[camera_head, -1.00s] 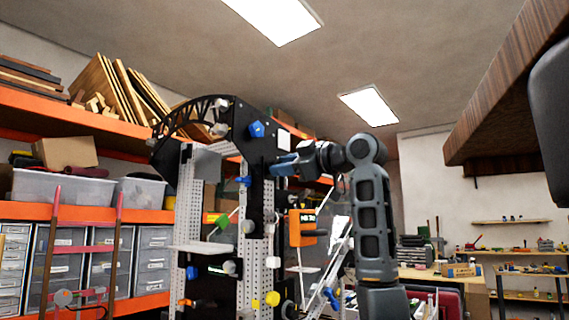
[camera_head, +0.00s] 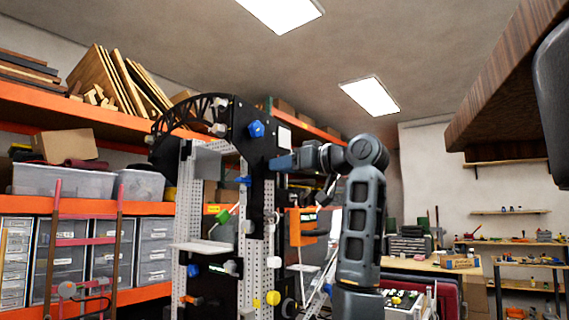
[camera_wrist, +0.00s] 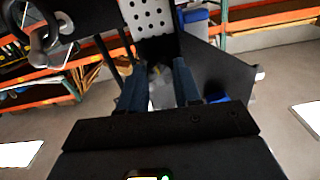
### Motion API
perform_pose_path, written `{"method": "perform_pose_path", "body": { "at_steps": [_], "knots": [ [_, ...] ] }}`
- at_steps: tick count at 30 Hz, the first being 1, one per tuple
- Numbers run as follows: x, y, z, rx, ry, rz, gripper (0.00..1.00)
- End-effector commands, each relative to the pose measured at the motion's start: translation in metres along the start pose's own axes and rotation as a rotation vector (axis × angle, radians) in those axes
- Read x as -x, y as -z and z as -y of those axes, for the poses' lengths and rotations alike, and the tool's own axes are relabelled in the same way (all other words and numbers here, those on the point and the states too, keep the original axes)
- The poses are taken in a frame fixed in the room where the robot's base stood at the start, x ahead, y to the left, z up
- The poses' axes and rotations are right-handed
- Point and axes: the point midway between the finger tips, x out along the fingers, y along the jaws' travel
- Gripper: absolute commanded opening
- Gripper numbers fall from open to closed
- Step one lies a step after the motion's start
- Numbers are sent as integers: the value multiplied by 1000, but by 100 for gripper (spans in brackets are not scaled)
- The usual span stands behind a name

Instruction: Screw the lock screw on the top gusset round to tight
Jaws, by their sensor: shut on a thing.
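The cart frame stands in the middle of the head view, with a black top gusset (camera_head: 238,128) at its upper corner. A blue knob (camera_head: 257,129) sits on the gusset's face. My gripper (camera_head: 279,164) reaches in from the right, just below and right of that knob, against the upright's edge. In the wrist view, my two dark blue fingers (camera_wrist: 159,87) close on a pale grey knob (camera_wrist: 160,92), which looks like the lock screw. The dark plate (camera_wrist: 222,72) lies beside it. The knob's thread and seating are hidden.
Perforated uprights (camera_head: 257,205) carry several coloured knobs and a white shelf plate (camera_head: 203,247). An orange device (camera_head: 308,229) hangs below my wrist. Orange shelving (camera_head: 140,205) stands behind at left. A wooden overhang (camera_head: 505,85) is at upper right.

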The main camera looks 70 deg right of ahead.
Motion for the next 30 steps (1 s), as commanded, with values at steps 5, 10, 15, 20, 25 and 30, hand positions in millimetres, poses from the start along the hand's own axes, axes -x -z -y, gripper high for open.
{"method": "perform_pose_path", "body": {
  "at_steps": [5,10,15,20,25,30],
  "knots": [
    [0,-4,-1,-44,0,9,2],
    [0,-4,-1,-57,0,9,2],
    [0,-4,-1,-57,0,9,2],
    [0,-4,-1,-57,0,10,34],
    [0,-3,0,-55,0,6,50],
    [0,-2,0,-54,0,4,58]
  ]
}}
